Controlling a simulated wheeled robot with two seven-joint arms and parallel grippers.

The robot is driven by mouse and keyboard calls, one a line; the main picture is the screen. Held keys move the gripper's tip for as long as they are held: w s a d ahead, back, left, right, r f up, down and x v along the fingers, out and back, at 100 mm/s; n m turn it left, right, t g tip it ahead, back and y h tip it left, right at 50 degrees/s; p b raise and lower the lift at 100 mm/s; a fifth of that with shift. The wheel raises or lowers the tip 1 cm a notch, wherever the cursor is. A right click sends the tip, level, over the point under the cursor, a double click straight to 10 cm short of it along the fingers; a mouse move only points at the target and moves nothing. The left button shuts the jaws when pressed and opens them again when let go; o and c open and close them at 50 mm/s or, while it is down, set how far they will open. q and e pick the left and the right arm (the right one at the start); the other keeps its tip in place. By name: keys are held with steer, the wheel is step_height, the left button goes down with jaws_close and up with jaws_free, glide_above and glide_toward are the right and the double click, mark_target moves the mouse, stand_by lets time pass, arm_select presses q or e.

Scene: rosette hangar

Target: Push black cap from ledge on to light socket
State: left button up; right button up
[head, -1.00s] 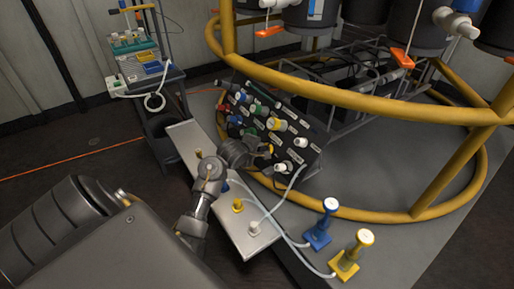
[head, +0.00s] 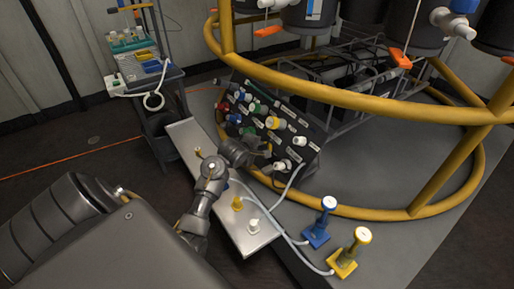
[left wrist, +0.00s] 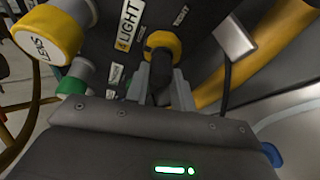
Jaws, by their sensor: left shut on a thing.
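My left gripper (left wrist: 162,88) points at the connector panel (left wrist: 112,75) and is shut on a dark piece, which I take to be the black cap (left wrist: 160,57). The fingers hide most of it. A yellow ring (left wrist: 164,40) surrounds its far end, just below and right of the LIGHT label (left wrist: 129,22). I cannot tell whether the cap is seated in the socket or only against it. In the head view my left gripper (head: 256,156) is at the panel's lower left, above the pale ledge (head: 183,137). My right gripper is not in view.
A yellow-capped connector (left wrist: 48,33) and a green one (left wrist: 75,80) stick out close by on the left. A white hose (head: 286,188) hangs from the panel. A yellow rail (head: 340,97) arches overhead. Blue (head: 321,222) and yellow (head: 350,250) posts stand at front right.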

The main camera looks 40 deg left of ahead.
arm_select(q)
steer(key=shift+p, duration=0.35)
stand_by(0.7)
steer(key=o, duration=1)
steer(key=shift+o, duration=0.2)
steer(key=p+v, duration=0.6)
steer(key=v, duration=0.4)
steer(key=shift+s, duration=0.35)
steer(key=shift+r, duration=0.15)
